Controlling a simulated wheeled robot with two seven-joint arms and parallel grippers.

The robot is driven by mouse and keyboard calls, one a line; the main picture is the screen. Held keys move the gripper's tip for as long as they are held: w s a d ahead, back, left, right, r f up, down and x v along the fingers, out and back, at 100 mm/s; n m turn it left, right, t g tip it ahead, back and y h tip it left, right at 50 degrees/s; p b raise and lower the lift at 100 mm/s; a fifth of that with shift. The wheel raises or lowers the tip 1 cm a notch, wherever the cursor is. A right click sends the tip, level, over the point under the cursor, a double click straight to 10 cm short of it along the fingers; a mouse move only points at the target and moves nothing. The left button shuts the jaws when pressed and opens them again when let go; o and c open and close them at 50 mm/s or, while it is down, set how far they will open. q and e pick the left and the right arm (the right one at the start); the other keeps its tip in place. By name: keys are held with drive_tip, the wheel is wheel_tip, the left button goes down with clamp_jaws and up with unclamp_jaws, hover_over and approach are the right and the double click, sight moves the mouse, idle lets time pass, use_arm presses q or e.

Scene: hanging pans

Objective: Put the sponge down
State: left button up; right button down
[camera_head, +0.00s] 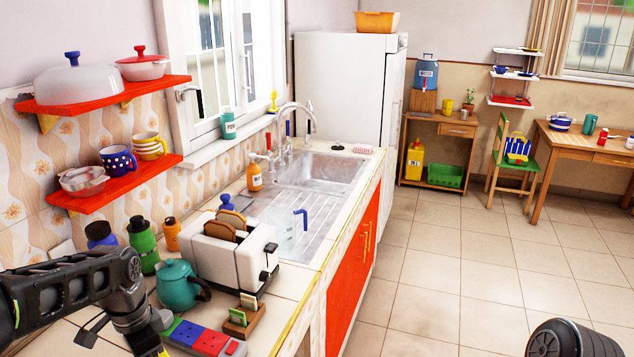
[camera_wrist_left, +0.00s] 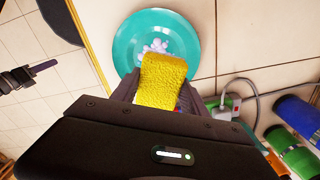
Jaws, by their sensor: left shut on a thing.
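My left gripper (camera_wrist_left: 160,95) is shut on a yellow sponge (camera_wrist_left: 163,80). The sponge sticks out between the fingers in the left wrist view, overlapping the lower part of a round teal plate (camera_wrist_left: 128,50). I cannot tell whether the sponge touches the plate. Small pale pinkish blobs (camera_wrist_left: 157,47) lie on the plate. In the head view my left arm comes in at the lower left, and only a bit of yellow shows at the bottom edge; the plate is out of that view. A dark part at the left edge of the wrist view (camera_wrist_left: 18,80) may be my right gripper; its jaws are unclear.
The counter holds a teal teapot (camera_head: 178,285), a white toaster (camera_head: 225,262), a green bottle (camera_head: 143,245) and a coloured block strip (camera_head: 200,338). The sink (camera_head: 320,170) lies farther along. A grey cable (camera_wrist_left: 255,90) runs beside the plate. Red shelves hang on the left wall.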

use_arm(q)
drive_tip(key=shift+w+n, duration=0.25)
drive_tip(key=shift+n, duration=0.65)
drive_tip(key=w+d+f+n, duration=0.1)
drive_tip(key=w+d+n, duration=0.2)
drive_tip(key=d, duration=0.4)
drive_tip(key=w+d+f+n, duration=0.2)
drive_tip(key=w+d+n, duration=0.1)
drive_tip(key=d, duration=0.5)
drive_tip(key=shift+w+d, duration=0.15)
drive_tip(key=shift+w, duration=0.75)
